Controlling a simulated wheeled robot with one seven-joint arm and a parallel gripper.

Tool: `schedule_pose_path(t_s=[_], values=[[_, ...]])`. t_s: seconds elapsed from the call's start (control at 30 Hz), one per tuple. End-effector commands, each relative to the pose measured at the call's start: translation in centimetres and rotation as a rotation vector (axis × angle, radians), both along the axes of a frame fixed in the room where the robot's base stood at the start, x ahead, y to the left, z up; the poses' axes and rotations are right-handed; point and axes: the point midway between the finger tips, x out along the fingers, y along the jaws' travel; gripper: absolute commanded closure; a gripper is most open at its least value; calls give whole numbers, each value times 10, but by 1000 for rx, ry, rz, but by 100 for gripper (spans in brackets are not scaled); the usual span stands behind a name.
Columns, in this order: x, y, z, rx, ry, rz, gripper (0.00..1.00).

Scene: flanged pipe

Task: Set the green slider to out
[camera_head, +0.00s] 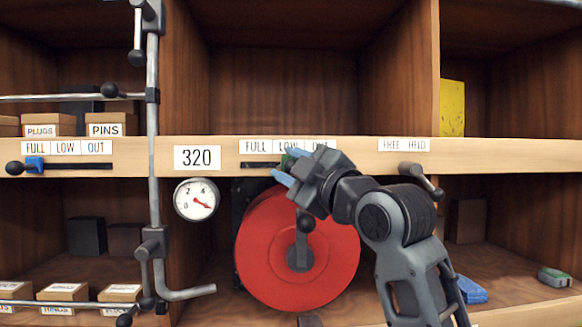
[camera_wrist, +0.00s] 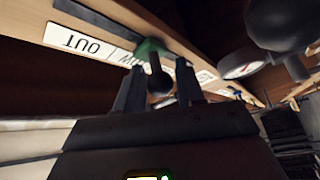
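The green slider (camera_head: 286,161) sits on the rail under the FULL, LOW, OUT label strip (camera_head: 257,146), around the LOW mark, partly hidden by my gripper. In the wrist view the green block (camera_wrist: 150,48) shows against the board with its dark round knob (camera_wrist: 160,82) sticking out toward me. The OUT label (camera_wrist: 82,43) is to the left of it there. My gripper (camera_head: 289,166) is at the slider. In the wrist view its two fingers (camera_wrist: 159,84) stand apart on either side of the knob. They look open, with little room beside the knob.
A red flanged disc (camera_head: 262,255) with a dark handle is just below my gripper. A gauge (camera_head: 196,200) and a grey pipe (camera_head: 153,120) stand to the left. A blue slider (camera_head: 35,164) is farther left. A FREE/HELD lever (camera_head: 420,178) is close on the right.

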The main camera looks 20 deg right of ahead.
Motion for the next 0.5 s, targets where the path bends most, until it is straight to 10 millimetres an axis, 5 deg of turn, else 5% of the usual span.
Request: schedule_pose_path(t_s=[0.37, 0.5], values=[[0, 0, 0, 0, 0, 0, 99], [0, 0, 0, 0, 1, 1, 100]])
